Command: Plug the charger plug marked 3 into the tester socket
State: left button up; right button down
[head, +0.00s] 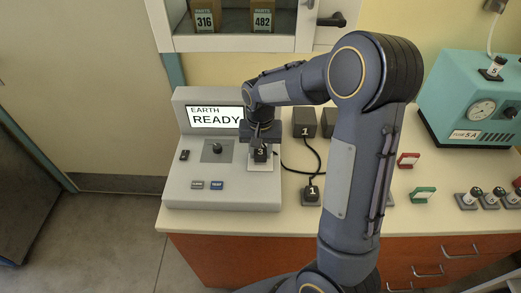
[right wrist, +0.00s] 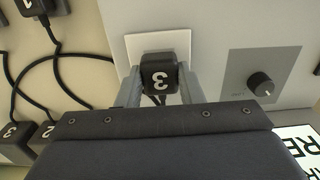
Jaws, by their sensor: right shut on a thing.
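The charger plug marked 3 (head: 260,155) is black with a white 3. My right gripper (head: 261,146) is shut on it, one finger on each side. In the right wrist view the plug (right wrist: 160,75) sits between the fingertips (right wrist: 160,93), in front of the white socket plate (right wrist: 152,42). The tester (head: 215,193) is a grey console with a screen reading EARTH READY. Its white socket plate (head: 261,168) is at the right of its face, behind the plug. The plug hides the socket holes, and I cannot tell whether it touches or enters them. My left gripper is not in view.
A plug marked 1 (head: 311,193) lies on the counter, corded to a charger block marked 1 (head: 304,122). The tester has a knob (head: 217,148) and buttons (head: 217,185). A teal device (head: 465,95) stands at right. Blocks marked 2 and 3 (right wrist: 12,135) show in the wrist view.

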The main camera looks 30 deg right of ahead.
aim_at(261, 152)
jog(key=shift+f+b, duration=0.45)
jog(key=shift+f, duration=0.15)
dwell(0.3)
jog(key=c, duration=0.9)
grip_release()
jog(key=shift+r, duration=0.15)
notch_tip(261, 152, up, 8)
jog(key=shift+f, duration=0.15)
